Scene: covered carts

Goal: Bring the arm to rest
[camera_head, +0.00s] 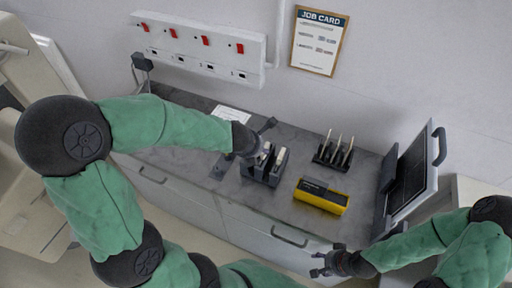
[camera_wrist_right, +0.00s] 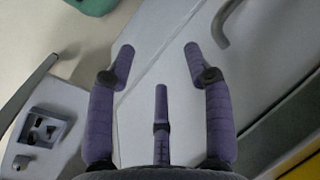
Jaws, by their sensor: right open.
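My right gripper (camera_head: 325,262) is at the lower right of the head view, in front of the cabinet's front face and below the worktop. In the right wrist view its purple-grey fingers (camera_wrist_right: 158,75) are spread apart with nothing between them. My left arm, in a green sleeve, reaches in from the left over the worktop. My left gripper (camera_head: 267,140) is at the black holder (camera_head: 262,173) with pale upright pieces. Its fingers are small and partly hidden, so I cannot tell whether they hold anything.
On the grey worktop (camera_head: 225,178) are a yellow-and-black case (camera_head: 321,197) and a black rack (camera_head: 332,155) with several upright pieces. An open hinged panel (camera_head: 410,175) stands at the right end. A drawer handle (camera_head: 289,237) sticks out near my right gripper; a handle also shows in the wrist view (camera_wrist_right: 220,28).

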